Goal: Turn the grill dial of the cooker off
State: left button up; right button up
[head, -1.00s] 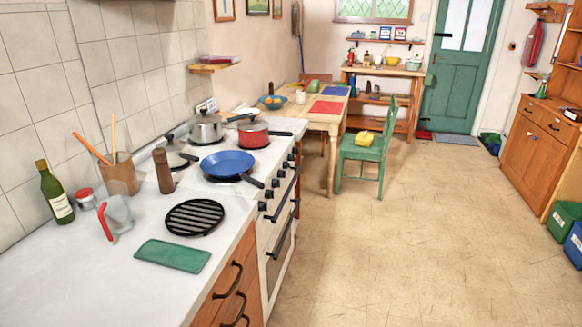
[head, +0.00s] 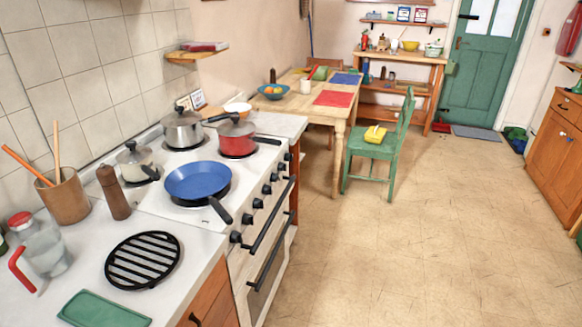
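The cooker (head: 238,262) is white and stands along the left wall in the head view. A row of several black dials (head: 258,203) runs along its front edge, above a black handle bar. I cannot tell which one is the grill dial or how each is set. A blue frying pan (head: 198,181), a red pan (head: 237,141), a large steel pot (head: 182,129) and a small pot (head: 136,160) stand on the hob. The frying pan's handle sticks out toward the nearer dials. Neither of my grippers is in view.
A black trivet (head: 143,260), a green mat (head: 103,311), a glass jug (head: 45,252) and a pepper mill (head: 114,192) are on the near worktop. A green chair (head: 378,148) stands by the wooden table (head: 298,100). The floor (head: 400,240) right of the cooker is clear.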

aim_at(274, 177)
jog(key=i+l, duration=0.2)
jog(key=i, duration=0.15)
jog(key=i+l, duration=0.2)
jog(key=i, duration=0.2)
jog(key=i+l, duration=0.2)
jog(key=i, duration=0.15)
jog(key=i+l+u, duration=0.15)
jog(key=i+l, duration=0.15)
jog(key=i, duration=0.2)
jog(key=i+l+u, duration=0.1)
jog(key=i+l, duration=0.25)
jog(key=i, duration=0.15)
jog(key=u, duration=1.05)
